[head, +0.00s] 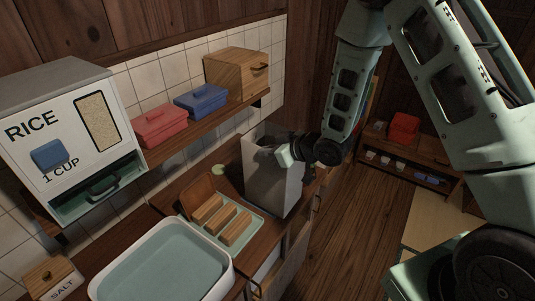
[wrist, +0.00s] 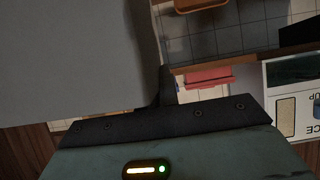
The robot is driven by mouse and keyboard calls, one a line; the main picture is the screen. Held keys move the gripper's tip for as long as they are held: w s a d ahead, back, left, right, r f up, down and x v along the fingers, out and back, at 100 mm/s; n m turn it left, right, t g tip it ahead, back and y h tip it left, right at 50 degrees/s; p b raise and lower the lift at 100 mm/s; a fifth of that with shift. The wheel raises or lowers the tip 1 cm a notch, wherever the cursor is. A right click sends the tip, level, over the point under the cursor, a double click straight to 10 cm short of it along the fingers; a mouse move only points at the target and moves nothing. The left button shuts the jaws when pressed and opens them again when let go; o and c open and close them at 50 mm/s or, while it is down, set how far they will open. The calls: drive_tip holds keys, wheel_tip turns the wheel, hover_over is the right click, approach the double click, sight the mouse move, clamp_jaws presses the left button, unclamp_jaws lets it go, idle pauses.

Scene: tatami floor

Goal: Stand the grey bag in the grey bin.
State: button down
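A tall, light grey, box-shaped container (head: 277,187) stands upright on the counter in the head view, with a dark hollow at its top. I cannot tell whether it is the grey bag or the grey bin, and no second grey container stands out. My gripper (head: 271,146) is at its upper edge, reaching in from the right; its fingertips are not clear there. In the wrist view a flat grey surface (wrist: 75,55) fills the left side, right up against a dark finger (wrist: 166,88). Whether the fingers pinch it is hidden.
A tray (head: 258,246) with wooden blocks and a white-rimmed basin (head: 225,281) lie nearer on the counter. A rice dispenser (head: 60,105) is at the left. A wall shelf above holds a red box (head: 160,124), a blue box (head: 201,99) and a wooden box (head: 237,75).

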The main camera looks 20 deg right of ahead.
drive_tip(key=shift+f, duration=0.9)
drive_tip(key=shift+f, duration=0.2)
drive_tip(key=c, duration=1.7)
unclamp_jaws()
drive_tip(key=shift+r, duration=0.15)
